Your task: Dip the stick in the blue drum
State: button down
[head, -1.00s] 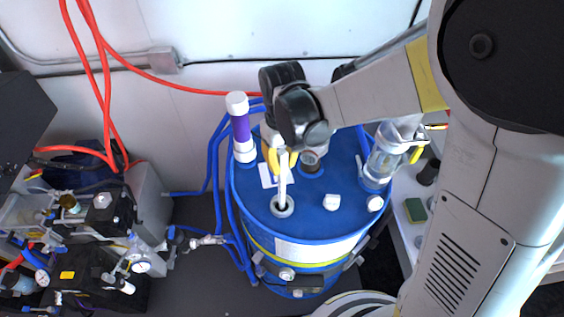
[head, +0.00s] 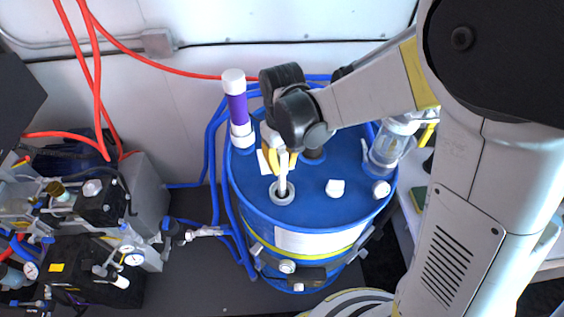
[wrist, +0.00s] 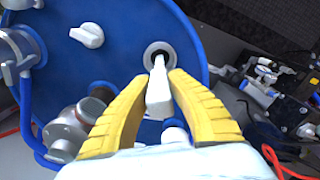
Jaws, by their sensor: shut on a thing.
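The blue drum (head: 330,218) stands upright at the centre of the head view, with a round white-rimmed opening (head: 282,193) in its lid. My gripper (head: 281,160) is above that opening, its yellow fingers shut on the white stick (head: 282,172). The stick is close to vertical and its lower end is inside the opening. In the wrist view the yellow fingers of my gripper (wrist: 162,92) clasp the stick's thick white top (wrist: 159,97), and the stick runs down into the opening (wrist: 158,53). The submerged or lower end of the stick is hidden.
A purple and white tube (head: 237,108) stands upright on the lid at the left. White caps (head: 335,188) and a clear cylinder (head: 390,146) are on the lid to the right. Blue hoses (head: 214,170) run along the drum's left side. Pumps and gauges (head: 105,240) stand at the left.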

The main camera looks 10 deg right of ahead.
jog(key=shift+f+b, duration=1.35)
jog(key=shift+f, duration=0.5)
notch_tip(320, 180, up, 26)
jog(key=p, duration=1.8)
jog(key=shift+r, duration=0.15)
dwell(0.4)
